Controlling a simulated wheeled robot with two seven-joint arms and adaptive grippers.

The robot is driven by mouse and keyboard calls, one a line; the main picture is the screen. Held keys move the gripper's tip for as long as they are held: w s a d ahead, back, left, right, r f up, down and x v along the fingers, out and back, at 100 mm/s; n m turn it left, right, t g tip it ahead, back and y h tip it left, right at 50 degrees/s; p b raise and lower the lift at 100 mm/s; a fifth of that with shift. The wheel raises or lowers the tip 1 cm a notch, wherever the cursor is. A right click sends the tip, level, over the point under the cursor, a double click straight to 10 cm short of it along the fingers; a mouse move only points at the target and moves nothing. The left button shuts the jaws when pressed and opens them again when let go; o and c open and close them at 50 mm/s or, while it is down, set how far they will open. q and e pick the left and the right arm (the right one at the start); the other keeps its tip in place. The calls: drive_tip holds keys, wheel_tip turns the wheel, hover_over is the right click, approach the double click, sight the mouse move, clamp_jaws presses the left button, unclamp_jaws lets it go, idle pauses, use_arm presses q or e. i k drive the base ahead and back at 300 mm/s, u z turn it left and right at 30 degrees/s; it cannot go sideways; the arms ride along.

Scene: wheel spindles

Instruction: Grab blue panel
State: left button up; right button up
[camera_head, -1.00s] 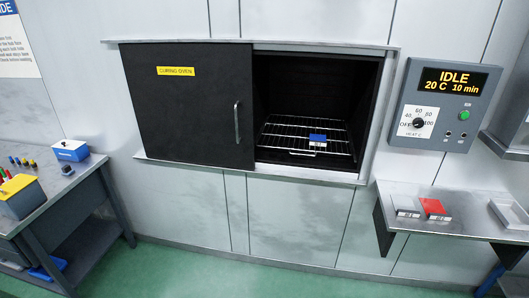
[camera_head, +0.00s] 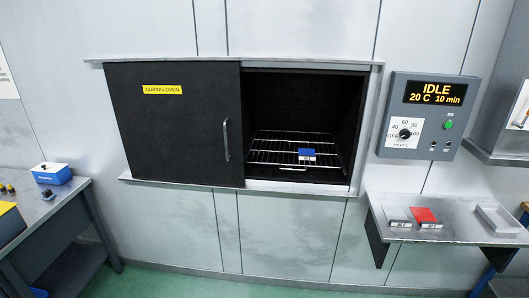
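A small blue panel (camera_head: 306,152) with a pale label strip on its front lies on the wire rack (camera_head: 275,149) inside the curing oven. The oven's black sliding door (camera_head: 170,125) covers the left half, and the right half is open, so the panel is in plain sight. Neither of my grippers is in the view.
A shelf (camera_head: 460,232) at right holds a grey panel (camera_head: 398,216), a red panel (camera_head: 425,215) and an empty tray (camera_head: 497,219). The control box (camera_head: 427,116) above reads IDLE, 20 C, 10 min. A workbench (camera_head: 60,208) with a blue-and-white box (camera_head: 51,173) stands at left.

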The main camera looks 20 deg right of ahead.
sight(307, 152)
drive_tip(key=u, duration=0.5)
drive_tip(key=i, duration=1.55)
drive_tip(key=z, duration=0.35)
